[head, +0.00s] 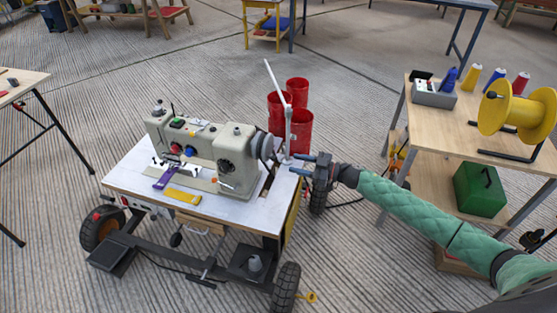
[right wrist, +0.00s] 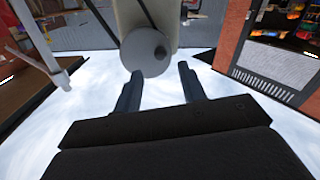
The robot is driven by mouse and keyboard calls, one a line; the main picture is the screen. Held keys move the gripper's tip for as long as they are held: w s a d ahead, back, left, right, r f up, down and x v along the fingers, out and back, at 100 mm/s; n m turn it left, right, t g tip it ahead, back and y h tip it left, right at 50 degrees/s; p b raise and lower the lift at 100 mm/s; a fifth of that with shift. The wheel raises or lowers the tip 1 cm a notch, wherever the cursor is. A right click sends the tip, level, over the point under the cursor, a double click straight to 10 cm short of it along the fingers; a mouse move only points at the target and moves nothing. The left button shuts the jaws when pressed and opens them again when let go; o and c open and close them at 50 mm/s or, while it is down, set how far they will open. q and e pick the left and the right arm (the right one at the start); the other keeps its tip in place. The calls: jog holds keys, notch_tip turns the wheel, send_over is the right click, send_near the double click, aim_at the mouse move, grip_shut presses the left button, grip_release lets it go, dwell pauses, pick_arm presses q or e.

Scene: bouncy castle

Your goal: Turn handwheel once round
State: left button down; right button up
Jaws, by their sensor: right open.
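The beige sewing machine (head: 205,150) stands on a white-topped wheeled table (head: 125,180). Its grey round handwheel (head: 265,146) is on the machine's right end. In the right wrist view the handwheel (right wrist: 145,52) shows as a grey disc with a darker knob on it, just beyond the fingertips. My right gripper (head: 301,164) is open and empty, to the right of the handwheel at the table's right edge. In the right wrist view its two fingers (right wrist: 158,82) point toward the wheel, apart from each other. My left gripper is not in view.
A pale upright post (head: 287,125) with a slanted arm stands close to the handwheel. Red bins (head: 300,125) stand behind the table. A wooden bench (head: 440,112) with a yellow reel (head: 490,108) is at right. Purple and yellow pieces (head: 183,196) lie before the machine.

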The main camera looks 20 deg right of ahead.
aim_at(268, 148)
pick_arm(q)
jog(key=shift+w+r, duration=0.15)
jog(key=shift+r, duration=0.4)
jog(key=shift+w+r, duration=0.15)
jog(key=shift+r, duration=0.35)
pick_arm(e)
jog(key=x, duration=0.7)
jog(key=shift+w+a, duration=0.2)
jog(key=shift+a, duration=0.05)
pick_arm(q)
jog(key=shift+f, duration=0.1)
pick_arm(e)
jog(key=shift+c, duration=0.9)
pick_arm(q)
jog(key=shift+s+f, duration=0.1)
pick_arm(e)
grip_shut()
